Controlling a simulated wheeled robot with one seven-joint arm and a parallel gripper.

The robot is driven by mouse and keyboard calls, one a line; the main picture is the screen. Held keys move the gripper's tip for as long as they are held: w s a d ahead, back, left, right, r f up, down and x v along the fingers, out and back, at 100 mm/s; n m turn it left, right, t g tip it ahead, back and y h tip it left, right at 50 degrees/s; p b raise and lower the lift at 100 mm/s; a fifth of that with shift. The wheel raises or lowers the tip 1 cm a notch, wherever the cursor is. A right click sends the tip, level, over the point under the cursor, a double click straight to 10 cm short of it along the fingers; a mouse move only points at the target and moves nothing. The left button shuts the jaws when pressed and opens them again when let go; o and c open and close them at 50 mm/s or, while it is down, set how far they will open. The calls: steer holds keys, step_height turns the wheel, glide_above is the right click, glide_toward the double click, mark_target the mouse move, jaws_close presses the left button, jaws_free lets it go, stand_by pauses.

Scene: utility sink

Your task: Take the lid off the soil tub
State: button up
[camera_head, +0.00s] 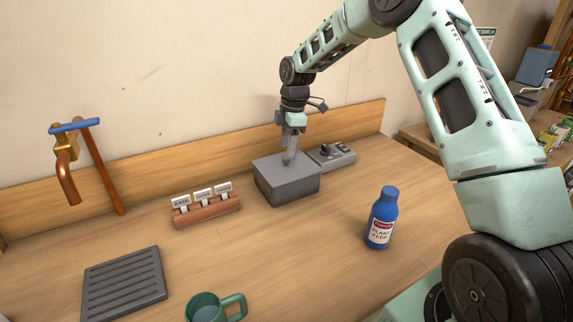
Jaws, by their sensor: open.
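The soil tub (290,192) is a grey box on the wooden worktop near the back, right of centre. Its flat grey lid (272,164) lies on top and covers the opening. My gripper (289,160) points down over the lid, with its fingertips at or just above the middle of the lid. The jaws are open. I cannot tell whether the fingers touch the lid or straddle a handle, as the gripper hides that spot.
A grey switch box (340,158) stands close right of the tub. A label holder (207,213) is to its left. A blue plant feed bottle (382,220) stands in front right. A green mug (207,309) and a slotted grey tray (124,284) are nearer. The centre front is clear.

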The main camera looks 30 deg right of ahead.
mark_target(286, 162)
step_height(286, 162, down, 4)
steer(key=shift+w+a+f+p, duration=0.1)
steer(key=shift+p, duration=0.4)
jaws_close()
